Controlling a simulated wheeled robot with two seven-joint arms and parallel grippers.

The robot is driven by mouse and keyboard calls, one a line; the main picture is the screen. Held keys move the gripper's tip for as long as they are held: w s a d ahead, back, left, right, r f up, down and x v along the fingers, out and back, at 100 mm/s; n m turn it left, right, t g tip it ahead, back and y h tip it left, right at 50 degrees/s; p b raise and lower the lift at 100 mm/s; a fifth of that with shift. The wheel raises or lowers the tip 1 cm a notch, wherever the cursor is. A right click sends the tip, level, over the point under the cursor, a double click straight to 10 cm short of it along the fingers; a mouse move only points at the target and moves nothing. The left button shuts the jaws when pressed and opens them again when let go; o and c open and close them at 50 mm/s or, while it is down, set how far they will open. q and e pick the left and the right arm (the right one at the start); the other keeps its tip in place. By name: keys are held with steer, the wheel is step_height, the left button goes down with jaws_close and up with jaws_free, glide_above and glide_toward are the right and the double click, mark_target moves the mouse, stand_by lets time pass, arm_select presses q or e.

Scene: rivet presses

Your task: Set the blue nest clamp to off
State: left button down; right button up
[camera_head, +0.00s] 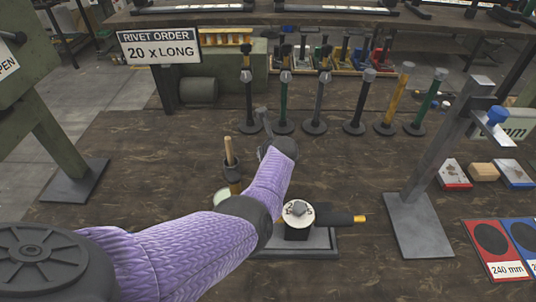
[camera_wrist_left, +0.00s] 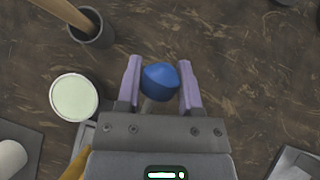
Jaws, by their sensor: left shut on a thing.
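A round blue knob (camera_wrist_left: 160,82) on a pale stem sits between the two fingers of my left gripper (camera_wrist_left: 158,88) in the left wrist view. The gripper is shut on this knob. In the head view my left gripper (camera_head: 265,128) reaches over the middle of the bench, and the knob is hidden there. A round white dial (camera_head: 298,211) sits on a dark block on a grey plate, right of my forearm. Whether it belongs to the same clamp I cannot tell. My right gripper is not in view.
A dark cup (camera_head: 233,172) with a wooden stick stands left of my gripper, beside a pale disc (camera_wrist_left: 75,97). Several upright tools stand in a row behind. A grey stand (camera_head: 430,190) with another blue knob (camera_head: 497,116) rises at right. A "RIVET ORDER" sign (camera_head: 160,46) stands at back left.

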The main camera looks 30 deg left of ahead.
arm_select(q)
steer(key=shift+c, duration=1.2)
jaws_free()
steer(key=shift+w, duration=0.1)
steer(key=p+v, duration=0.7)
steer(key=v, duration=0.3)
steer(key=shift+f, duration=0.1)
